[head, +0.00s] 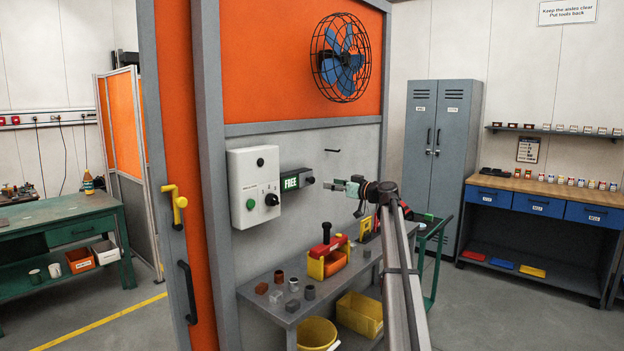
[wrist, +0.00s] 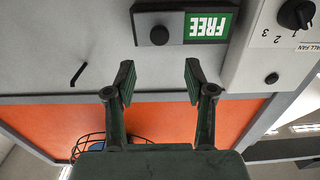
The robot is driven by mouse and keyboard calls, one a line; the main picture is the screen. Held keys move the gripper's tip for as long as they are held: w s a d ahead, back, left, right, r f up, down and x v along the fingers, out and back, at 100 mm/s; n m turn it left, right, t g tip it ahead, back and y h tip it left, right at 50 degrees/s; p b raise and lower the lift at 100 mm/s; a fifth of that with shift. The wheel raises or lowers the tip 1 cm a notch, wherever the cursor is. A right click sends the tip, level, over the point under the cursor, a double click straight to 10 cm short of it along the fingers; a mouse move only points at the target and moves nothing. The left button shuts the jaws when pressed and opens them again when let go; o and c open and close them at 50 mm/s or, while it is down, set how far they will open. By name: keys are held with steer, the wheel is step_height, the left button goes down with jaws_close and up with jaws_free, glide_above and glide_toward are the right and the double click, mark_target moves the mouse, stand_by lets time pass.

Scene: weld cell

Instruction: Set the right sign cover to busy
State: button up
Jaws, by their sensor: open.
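The sign (head: 291,182) is a dark box on the grey wall panel, right of a white control box; its green window reads FREE. My gripper (head: 331,183) is just right of the knob in the head view. In the wrist view my gripper (wrist: 160,76) is open and empty, its fingers apart from the knob, which lines up between them.
The white control box (head: 254,187) has a green button and black knobs. A thin dark hook (head: 332,150) and a caged fan (head: 340,58) are above. A grey bench (head: 268,304) below holds small blocks and a red-yellow carrier (head: 326,257). The wall around the sign is mostly clear.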

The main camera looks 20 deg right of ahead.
mark_target(313, 180)
steer(key=p+x, duration=0.2)
steer(key=x, duration=0.8)
steer(key=shift+w+a+p, duration=0.15)
steer(key=shift+w+p, duration=0.15)
steer(key=shift+w, duration=0.05)
jaws_close()
